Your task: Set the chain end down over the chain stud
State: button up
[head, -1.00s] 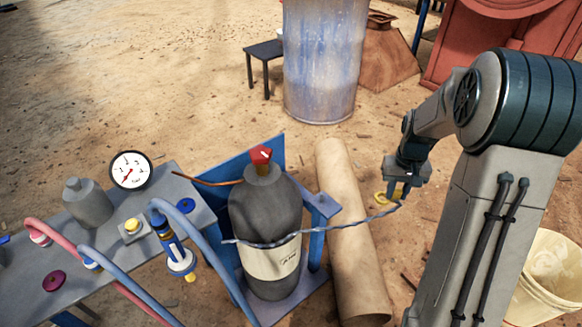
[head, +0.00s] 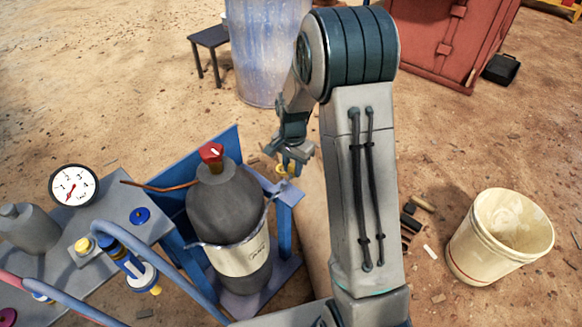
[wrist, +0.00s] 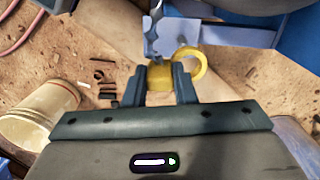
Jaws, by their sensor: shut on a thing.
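My gripper (head: 285,165) is shut on the yellow chain end (wrist: 159,77), whose ring sticks out to the right of the fingers in the wrist view. The chain (wrist: 152,30) runs from it; in the head view the chain (head: 262,228) wraps round the front of the grey gas bottle (head: 225,212) and up its right side. The bottle stands upright in a blue stand (head: 238,145). The gripper is just above the stand's right-hand post (head: 291,193). I cannot make out the chain stud; the chain end hides part of the post top.
A grey bench (head: 125,205) with a gauge (head: 73,185) and hoses stands left of the bottle. A red valve knob (head: 211,154) tops the bottle. A tan roll lies behind my arm.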

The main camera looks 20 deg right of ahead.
jog(key=shift+a+f+m, duration=0.3)
jog(key=shift+m, duration=0.4)
jog(key=shift+f+b, duration=2.4)
jog(key=shift+f, duration=1.55)
jog(key=o, duration=1.1)
jog(key=shift+w+r, duration=0.1)
jog(key=shift+w+a, duration=0.1)
jog(key=shift+a, duration=0.05)
